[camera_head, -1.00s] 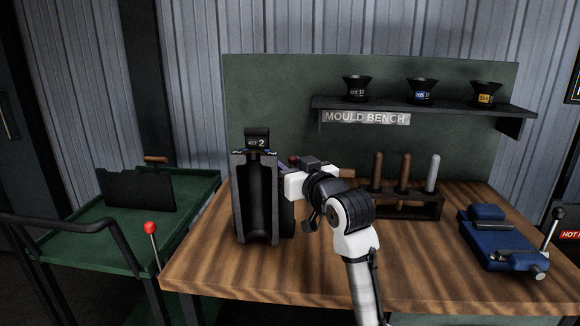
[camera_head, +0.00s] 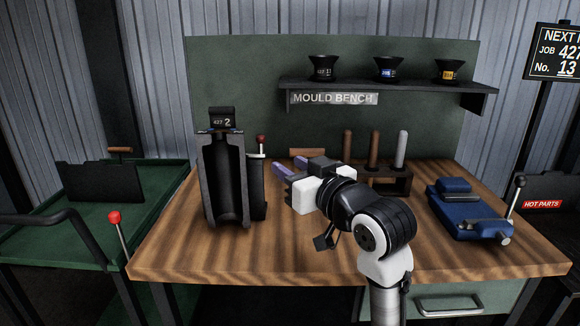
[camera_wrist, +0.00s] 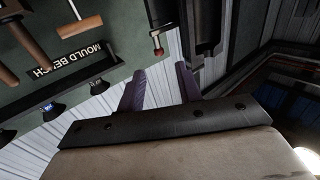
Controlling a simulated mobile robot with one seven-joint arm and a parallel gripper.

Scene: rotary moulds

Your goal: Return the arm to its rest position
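My gripper (camera_head: 282,168) is over the middle of the wooden bench, to the right of the tall dark mould (camera_head: 212,180) tagged 427 2. A gap separates the gripper from the mould. In the wrist view, the two purple fingers (camera_wrist: 160,85) are spread with nothing held between them. The white and black links of my arm reach up from the bottom of the head view and hide part of the bench.
A rack (camera_head: 392,187) with three upright handles stands behind my wrist. A blue clamp-like device (camera_head: 470,212) is at right. Funnels sit on the shelf (camera_head: 420,92). A green cart (camera_head: 140,205) stands at left. A red-knobbed lever (camera_head: 262,147) is behind the mould.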

